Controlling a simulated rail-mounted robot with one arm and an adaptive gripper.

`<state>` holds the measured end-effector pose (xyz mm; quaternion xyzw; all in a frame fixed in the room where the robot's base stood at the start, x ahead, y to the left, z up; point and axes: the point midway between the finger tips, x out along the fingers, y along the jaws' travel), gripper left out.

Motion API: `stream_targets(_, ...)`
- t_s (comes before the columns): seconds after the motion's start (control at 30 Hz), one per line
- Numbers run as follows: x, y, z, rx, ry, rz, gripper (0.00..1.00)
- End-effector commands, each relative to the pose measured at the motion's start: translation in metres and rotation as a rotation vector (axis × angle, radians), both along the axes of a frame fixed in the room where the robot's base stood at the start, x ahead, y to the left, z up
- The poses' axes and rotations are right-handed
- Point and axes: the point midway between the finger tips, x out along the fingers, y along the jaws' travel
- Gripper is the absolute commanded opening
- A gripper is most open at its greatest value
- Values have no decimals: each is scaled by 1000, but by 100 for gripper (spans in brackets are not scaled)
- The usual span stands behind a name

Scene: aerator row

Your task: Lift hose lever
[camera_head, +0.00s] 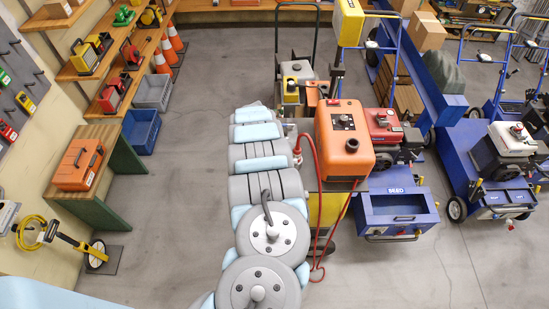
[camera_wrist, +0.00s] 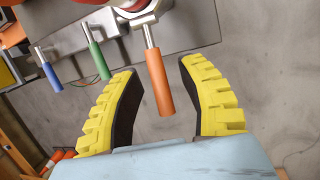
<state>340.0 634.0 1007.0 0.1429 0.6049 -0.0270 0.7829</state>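In the wrist view, an orange-handled lever (camera_wrist: 158,82) hangs down from a round metal fitting (camera_wrist: 140,12) at the top. A green-handled lever (camera_wrist: 99,60) and a blue-handled lever (camera_wrist: 50,75) hang to its left. I cannot tell from a label which one is the hose lever. My gripper (camera_wrist: 160,66) is open, with its yellow-padded fingers on either side of the orange handle. A gap shows on both sides, so neither finger appears to touch it. In the head view, my gripper and the levers cannot be made out.
In the head view, an orange machine (camera_head: 345,138) with a red hose (camera_head: 318,190) stands right of my arm. Blue aerators (camera_head: 398,212) stand further right. Shelves (camera_head: 95,60) and a workbench (camera_head: 110,165) line the left wall. The floor between is clear.

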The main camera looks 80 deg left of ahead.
Motion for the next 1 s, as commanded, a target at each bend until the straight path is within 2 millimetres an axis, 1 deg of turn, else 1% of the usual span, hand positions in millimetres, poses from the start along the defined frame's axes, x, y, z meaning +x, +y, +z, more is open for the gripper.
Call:
stream_targets(0.27,0,0,0,0,0,0,42)
stream_targets(0.43,-1,0,5,2,-1,0,42)
stream_targets(0.67,-5,-3,21,-1,-2,-1,42)
stream_targets(1.0,-13,-6,53,2,-3,0,42)
